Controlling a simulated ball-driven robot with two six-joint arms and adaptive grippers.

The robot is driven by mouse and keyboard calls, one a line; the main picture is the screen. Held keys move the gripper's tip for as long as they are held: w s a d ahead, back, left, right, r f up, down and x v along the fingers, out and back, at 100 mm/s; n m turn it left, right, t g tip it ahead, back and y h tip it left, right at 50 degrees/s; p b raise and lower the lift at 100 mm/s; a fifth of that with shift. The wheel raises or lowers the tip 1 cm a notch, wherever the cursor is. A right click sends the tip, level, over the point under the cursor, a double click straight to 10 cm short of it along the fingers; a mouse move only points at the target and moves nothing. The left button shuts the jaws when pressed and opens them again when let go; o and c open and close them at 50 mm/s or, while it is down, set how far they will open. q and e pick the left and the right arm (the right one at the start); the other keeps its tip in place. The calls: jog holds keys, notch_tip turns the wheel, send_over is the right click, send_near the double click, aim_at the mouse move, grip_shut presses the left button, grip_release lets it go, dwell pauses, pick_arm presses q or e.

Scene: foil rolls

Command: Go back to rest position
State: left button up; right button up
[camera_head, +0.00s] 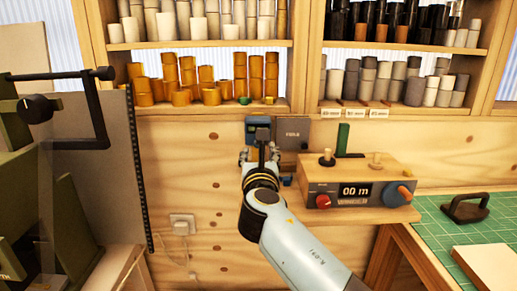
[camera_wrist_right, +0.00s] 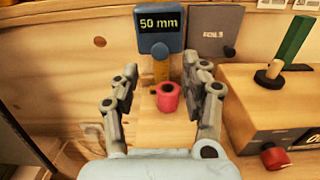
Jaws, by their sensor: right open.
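My right arm reaches up from the bottom of the head view to the wooden back wall. My right gripper (camera_head: 259,155) is in front of a small blue display device there. In the right wrist view the gripper (camera_wrist_right: 166,70) is open, with its fingers apart on either side of the picture's middle. A small red roll (camera_wrist_right: 167,97) with a dark hole stands on a wooden ledge (camera_wrist_right: 160,132) and shows between the fingers, with visible gaps to both. The blue display (camera_wrist_right: 160,28) behind it reads "50 mm". My left gripper is not in view.
A wooden box (camera_head: 355,187) with knobs and a "00 m" readout stands right of my arm. A green cutting mat (camera_head: 460,235) lies at far right. Shelves of yellow, white, grey and black rolls line the back wall. A dark machine with a crank (camera_head: 90,110) is at left.

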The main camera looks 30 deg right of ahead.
jog(key=shift+v, duration=0.9)
